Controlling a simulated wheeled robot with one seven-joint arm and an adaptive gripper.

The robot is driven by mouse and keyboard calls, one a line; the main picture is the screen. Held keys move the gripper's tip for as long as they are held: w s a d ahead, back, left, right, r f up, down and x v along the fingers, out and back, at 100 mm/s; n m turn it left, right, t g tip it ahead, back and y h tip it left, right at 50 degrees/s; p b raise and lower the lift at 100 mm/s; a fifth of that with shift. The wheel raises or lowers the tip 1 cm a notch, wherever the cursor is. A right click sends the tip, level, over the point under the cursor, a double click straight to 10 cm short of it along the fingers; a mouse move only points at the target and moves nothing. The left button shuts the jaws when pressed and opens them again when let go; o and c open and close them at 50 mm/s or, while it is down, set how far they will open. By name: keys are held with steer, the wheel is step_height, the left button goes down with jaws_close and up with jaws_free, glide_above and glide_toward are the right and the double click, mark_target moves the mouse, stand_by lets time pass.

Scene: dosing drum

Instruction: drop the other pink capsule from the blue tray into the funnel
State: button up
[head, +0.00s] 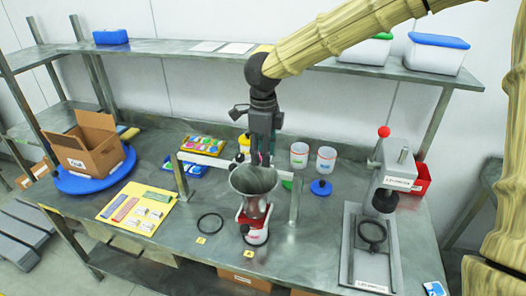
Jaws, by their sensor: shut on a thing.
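My gripper (262,160) points down right above the grey funnel (254,180), its fingertips close to the funnel's mouth. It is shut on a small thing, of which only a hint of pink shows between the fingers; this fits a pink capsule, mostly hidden. The funnel stands over a red and white base (254,226) at the middle of the bench. The blue tray (172,165) lies behind the left end of a metal bar, partly hidden by it. Its contents are too small to tell apart.
A metal bar frame (213,161) stands around the funnel. White cups (326,160) and a blue lid (320,187) are to the right, with a press stand (392,180) beyond. A yellow mat (137,208) and a cardboard box (92,150) are left. A black ring (210,223) lies in front.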

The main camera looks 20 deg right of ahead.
steer(key=shift+f+b, duration=0.45)
steer(key=shift+f, duration=0.35)
steer(key=o, duration=0.9)
steer(key=shift+c, duration=0.2)
steer(key=shift+r, duration=0.1)
step_height(320, 180, up, 12)
